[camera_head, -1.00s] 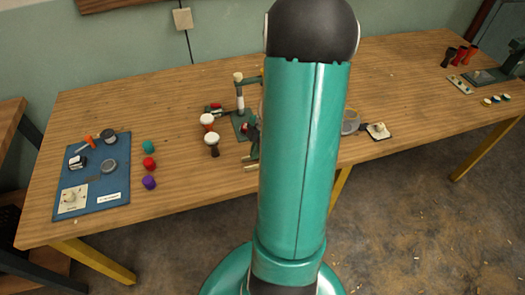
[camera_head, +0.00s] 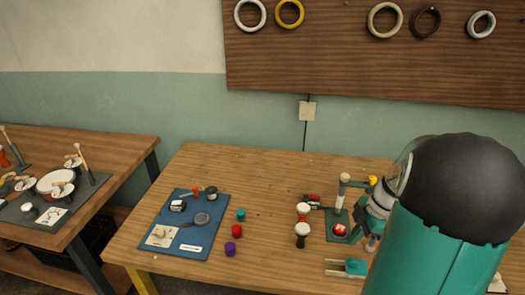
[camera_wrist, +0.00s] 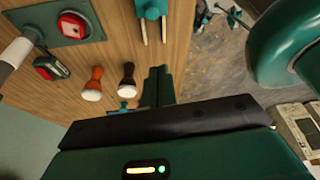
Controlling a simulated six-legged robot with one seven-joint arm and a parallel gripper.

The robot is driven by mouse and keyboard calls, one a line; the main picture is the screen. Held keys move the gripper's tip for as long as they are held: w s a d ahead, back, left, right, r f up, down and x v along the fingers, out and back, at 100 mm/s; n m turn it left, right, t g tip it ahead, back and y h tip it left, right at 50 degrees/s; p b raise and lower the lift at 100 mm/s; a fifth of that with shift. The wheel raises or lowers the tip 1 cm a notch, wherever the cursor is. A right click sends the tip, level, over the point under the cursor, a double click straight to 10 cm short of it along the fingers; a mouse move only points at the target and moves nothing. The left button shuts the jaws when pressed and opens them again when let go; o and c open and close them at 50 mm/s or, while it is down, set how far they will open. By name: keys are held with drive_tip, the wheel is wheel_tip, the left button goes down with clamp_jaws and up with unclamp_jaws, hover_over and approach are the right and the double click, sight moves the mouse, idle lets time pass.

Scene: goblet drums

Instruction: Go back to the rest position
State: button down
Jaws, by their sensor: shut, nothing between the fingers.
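My gripper (camera_wrist: 158,86) shows in the wrist view as two dark green fingers close together, shut with nothing between them. It is over the wooden table (camera_head: 275,270). An orange-and-white goblet drum (camera_wrist: 92,84) and a dark-and-white goblet drum (camera_wrist: 127,82) stand left of the fingers, apart from them. The same orange drum (camera_head: 303,211) and dark drum (camera_head: 302,235) stand upright near the table's middle in the head view. My arm fills the lower right there and hides part of the table.
A green stand with a red button (camera_head: 340,231) is close to my arm. A teal clamp with two rods (camera_head: 347,267) lies in front. Teal (camera_head: 241,214), red (camera_head: 237,231) and purple (camera_head: 230,249) pieces sit beside a blue mat (camera_head: 199,246). Another table (camera_head: 110,146) stands left.

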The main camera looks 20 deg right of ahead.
drive_tip(key=w+a+r+m+h, duration=0.1)
drive_tip(key=a+r+m+h, duration=0.15)
drive_tip(key=a+r, duration=0.4)
drive_tip(key=w+a+r+m+h, duration=0.1)
drive_tip(key=w+a+r+m, duration=0.2)
drive_tip(key=a, duration=0.7)
drive_tip(key=s+a+r+m+t, duration=0.2)
drive_tip(key=s+a+r+m, duration=0.1)
drive_tip(key=a, duration=0.4)
drive_tip(key=s+a+r+m+t, duration=0.2)
drive_tip(key=s+a+r+m, duration=0.1)
drive_tip(key=a, duration=0.4)
drive_tip(key=shift+s+r+m, duration=0.15)
drive_tip(key=shift+s+m, duration=0.6)
drive_tip(key=shift+a, duration=0.1)
